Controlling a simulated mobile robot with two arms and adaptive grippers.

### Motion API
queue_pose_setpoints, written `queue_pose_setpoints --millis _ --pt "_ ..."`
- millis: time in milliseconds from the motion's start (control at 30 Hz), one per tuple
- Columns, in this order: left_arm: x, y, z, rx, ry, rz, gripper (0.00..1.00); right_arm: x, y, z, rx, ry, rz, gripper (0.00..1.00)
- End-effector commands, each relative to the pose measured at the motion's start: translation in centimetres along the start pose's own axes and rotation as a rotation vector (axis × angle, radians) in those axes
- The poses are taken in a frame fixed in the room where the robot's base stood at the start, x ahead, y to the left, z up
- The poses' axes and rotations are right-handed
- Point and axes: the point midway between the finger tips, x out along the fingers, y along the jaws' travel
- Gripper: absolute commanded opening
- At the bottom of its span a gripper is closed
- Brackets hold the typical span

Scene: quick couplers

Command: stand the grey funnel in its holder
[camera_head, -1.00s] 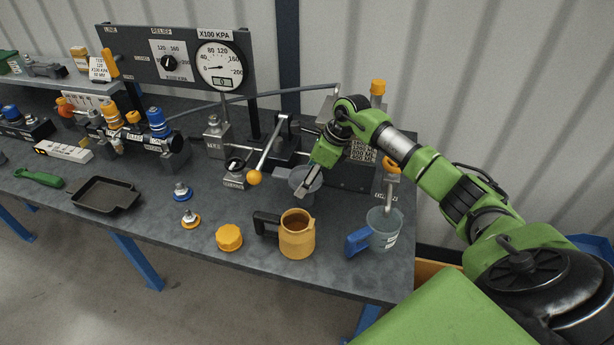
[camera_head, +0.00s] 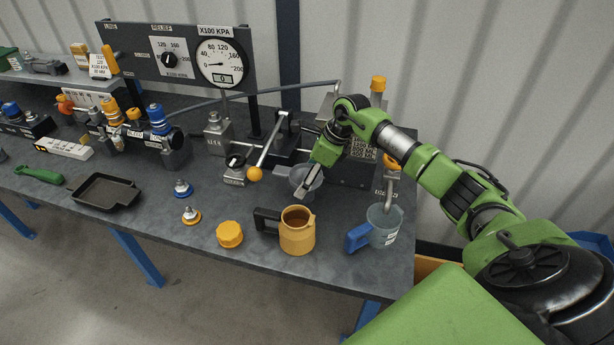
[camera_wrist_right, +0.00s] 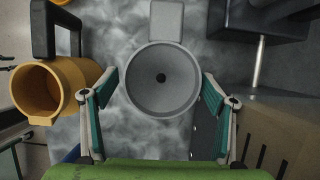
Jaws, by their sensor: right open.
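The grey funnel (camera_wrist_right: 160,100) is seen from above in the right wrist view, with its wide mouth up and a dark hole at its centre. A flat grey tab (camera_wrist_right: 167,20) shows at its far edge. In the head view the funnel (camera_head: 296,177) is upright near the right part of the bench, partly hidden by my right gripper (camera_head: 309,186). My right gripper (camera_wrist_right: 160,92) is open, with one finger on each side of the funnel and a small gap to each. What lies under the funnel is hidden, and I cannot make out its holder. My left gripper is not in view.
A yellow jug (camera_head: 297,236) stands close in front of the funnel. A clear jug with a blue handle (camera_head: 383,226) is to the right, a yellow cap (camera_head: 229,234) to the left. A lever with a yellow knob (camera_head: 255,174) and a pump block (camera_head: 352,165) are close by.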

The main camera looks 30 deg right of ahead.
Motion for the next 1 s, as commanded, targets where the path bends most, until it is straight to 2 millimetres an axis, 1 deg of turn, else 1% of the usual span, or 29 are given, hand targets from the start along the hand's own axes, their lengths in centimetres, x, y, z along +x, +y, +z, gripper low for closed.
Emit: queue_pose_setpoints --millis 33,400,533,667,733,1000 --pt "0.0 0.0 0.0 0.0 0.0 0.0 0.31 -0.3 -0.4 0.1 0.001 -0.004 -0.01 0.83" --pt "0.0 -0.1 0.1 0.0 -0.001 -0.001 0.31 -0.6 -0.4 0.3 0.0 -0.007 -0.012 0.83" --pt "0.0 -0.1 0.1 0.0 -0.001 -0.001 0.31 -1.8 -0.4 0.9 0.001 -0.009 -0.013 0.83" --pt "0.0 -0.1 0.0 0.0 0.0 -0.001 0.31 -3.6 -0.3 1.8 0.0 -0.013 -0.012 0.83" --pt "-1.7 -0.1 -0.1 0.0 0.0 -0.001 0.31 -5.5 -0.5 2.5 0.0 -0.009 -0.015 0.83" --pt "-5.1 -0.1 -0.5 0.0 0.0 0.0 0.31 -9.4 -0.4 4.2 0.0 -0.008 -0.014 0.83"
